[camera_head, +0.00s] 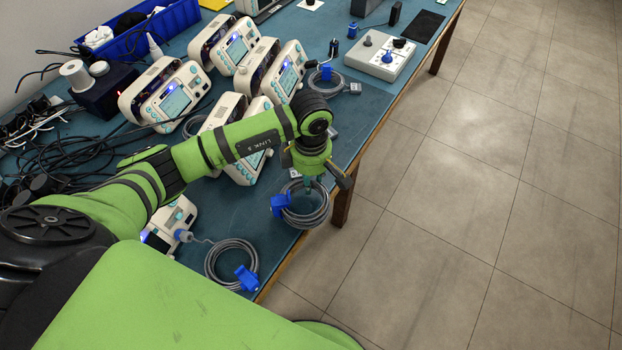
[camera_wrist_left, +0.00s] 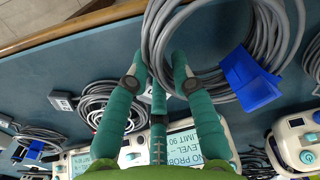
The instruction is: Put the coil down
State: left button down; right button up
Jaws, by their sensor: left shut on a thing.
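The grey cable coil (camera_head: 313,215) with a blue clip (camera_head: 280,204) hangs under my left gripper (camera_head: 313,182), near the table's right edge. The gripper points down and is shut on it. In the left wrist view the coil (camera_wrist_left: 212,88) fills the upper middle, its loops passing at the teal fingertips (camera_wrist_left: 158,68); its blue clip (camera_wrist_left: 250,80) lies to the right. The coil looks very close to the table mat; I cannot tell whether it touches. My right gripper is not in view.
Another coil (camera_head: 217,267) with a blue clip lies in front, joined to a monitor. Several cream monitors (camera_head: 172,95) stand behind and left. A control box (camera_head: 380,55) stands at the back right. Black cables clutter the left; tiled floor lies beyond the table edge.

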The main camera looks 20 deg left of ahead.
pick_arm(q)
jog(key=shift+f, duration=0.8)
jog(key=shift+f, duration=0.2)
jog(key=c, duration=1.1)
grip_release()
jog(key=shift+o, duration=0.2)
jog(key=shift+r, duration=0.15)
